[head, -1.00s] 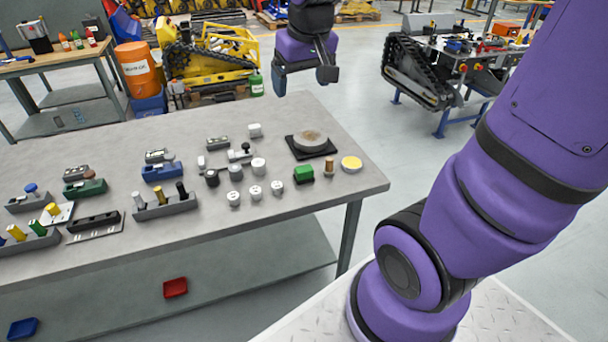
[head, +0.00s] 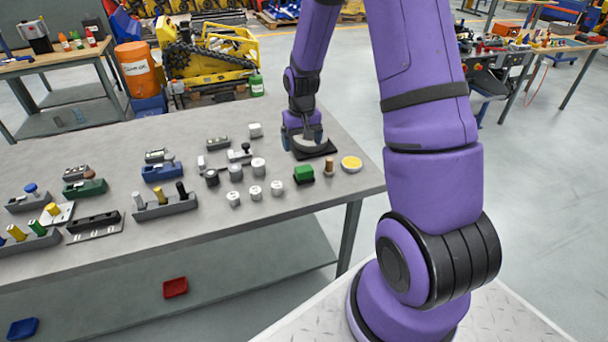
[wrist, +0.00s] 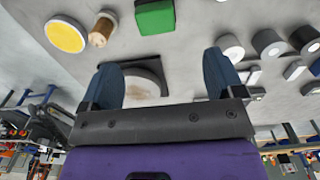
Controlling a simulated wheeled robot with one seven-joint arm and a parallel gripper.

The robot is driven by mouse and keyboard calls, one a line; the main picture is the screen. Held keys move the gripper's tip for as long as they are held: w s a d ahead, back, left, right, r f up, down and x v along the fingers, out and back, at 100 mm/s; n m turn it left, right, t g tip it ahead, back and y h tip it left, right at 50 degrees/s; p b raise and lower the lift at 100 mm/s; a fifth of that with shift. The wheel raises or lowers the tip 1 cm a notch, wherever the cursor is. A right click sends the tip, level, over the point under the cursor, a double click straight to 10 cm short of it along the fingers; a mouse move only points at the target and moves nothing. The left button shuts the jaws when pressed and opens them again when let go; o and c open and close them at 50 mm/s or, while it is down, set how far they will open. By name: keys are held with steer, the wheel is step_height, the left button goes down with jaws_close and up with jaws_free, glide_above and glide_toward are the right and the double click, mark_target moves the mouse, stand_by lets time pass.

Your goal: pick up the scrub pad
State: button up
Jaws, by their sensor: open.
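The green block (head: 304,173), the thing that looks most like a scrub pad, lies on the table near its right end, with a dark underside. It also shows at the top of the wrist view (wrist: 155,16). My gripper (head: 303,138) is open over the pale round disc (head: 312,146) on a black square plate (head: 326,152), just behind the green block. In the wrist view the disc (wrist: 143,88) shows between the two blue fingers, partly hidden by the gripper body. Nothing is held. I cannot tell whether the fingers touch the disc.
A wooden-topped peg (head: 329,167) and a white dish with a yellow top (head: 351,164) stand right of the green block. Several white and grey cylinders (head: 258,165) stand to its left. Holders with pegs (head: 165,206) fill the table's left part. The front right is clear.

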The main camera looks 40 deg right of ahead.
mark_target(304, 168)
steer(key=shift+s+d+f, duration=0.1)
steer(key=shift+d+f, duration=0.05)
steer(key=shift+f, duration=2.65)
steer(key=shift+d+f, duration=0.15)
steer(key=shift+f, duration=2.6)
steer(key=c, duration=1.1)
steer(key=shift+r, duration=0.15)
